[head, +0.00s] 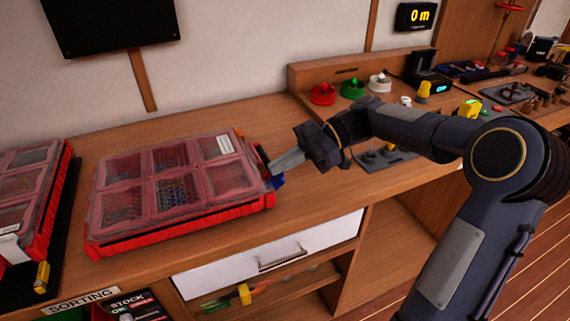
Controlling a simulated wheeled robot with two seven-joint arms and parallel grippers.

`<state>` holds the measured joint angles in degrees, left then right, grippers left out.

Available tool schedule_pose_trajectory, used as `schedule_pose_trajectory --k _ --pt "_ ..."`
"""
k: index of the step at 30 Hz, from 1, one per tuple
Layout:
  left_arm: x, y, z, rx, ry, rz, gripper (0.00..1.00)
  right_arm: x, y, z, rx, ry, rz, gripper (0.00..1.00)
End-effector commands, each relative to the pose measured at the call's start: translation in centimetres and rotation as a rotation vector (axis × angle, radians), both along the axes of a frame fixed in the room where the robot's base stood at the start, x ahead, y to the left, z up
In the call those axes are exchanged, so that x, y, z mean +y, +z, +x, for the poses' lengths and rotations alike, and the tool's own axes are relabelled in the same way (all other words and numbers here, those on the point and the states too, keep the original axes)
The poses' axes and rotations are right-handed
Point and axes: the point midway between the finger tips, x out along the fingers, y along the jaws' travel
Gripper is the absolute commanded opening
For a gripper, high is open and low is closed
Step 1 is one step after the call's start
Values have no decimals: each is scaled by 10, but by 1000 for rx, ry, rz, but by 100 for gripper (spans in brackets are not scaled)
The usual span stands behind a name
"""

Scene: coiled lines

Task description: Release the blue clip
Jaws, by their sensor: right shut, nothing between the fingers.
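A red organizer case (182,228) with a clear, compartmented lid (165,153) lies closed on the wooden bench. A blue clip (278,182) sits at the case's right end, near its front corner. My right gripper (277,167) is shut, with its fingertips right by the blue clip and the case's right end. I cannot tell whether the fingertips touch the clip. Nothing shows between the fingers. The far part of the case's right end is partly hidden behind the gripper. My left gripper is not in view.
A second red case (42,228) stands at the left on a black mat. A white drawer (268,255) is below the bench edge. Red (322,94), green (352,88) and white (380,82) spools stand at the back right. Bare bench lies behind the case.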

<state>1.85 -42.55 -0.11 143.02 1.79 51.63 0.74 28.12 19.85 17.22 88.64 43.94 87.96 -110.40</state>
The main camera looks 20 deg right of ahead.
Motion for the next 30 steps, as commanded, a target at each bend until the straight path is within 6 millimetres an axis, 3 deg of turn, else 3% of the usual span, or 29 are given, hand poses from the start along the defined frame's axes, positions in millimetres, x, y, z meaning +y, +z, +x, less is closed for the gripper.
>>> schedule_pose_trajectory --k 5,17,25,30 --pt "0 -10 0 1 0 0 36 8 -4 -1 0 1 0 0" --pt "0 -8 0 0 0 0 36 11 0 0 0 1 -1 0" --pt "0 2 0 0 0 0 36 38 35 8 -3 1 -1 0" --pt "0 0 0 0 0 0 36 -8 42 10 0 -5 0 0"
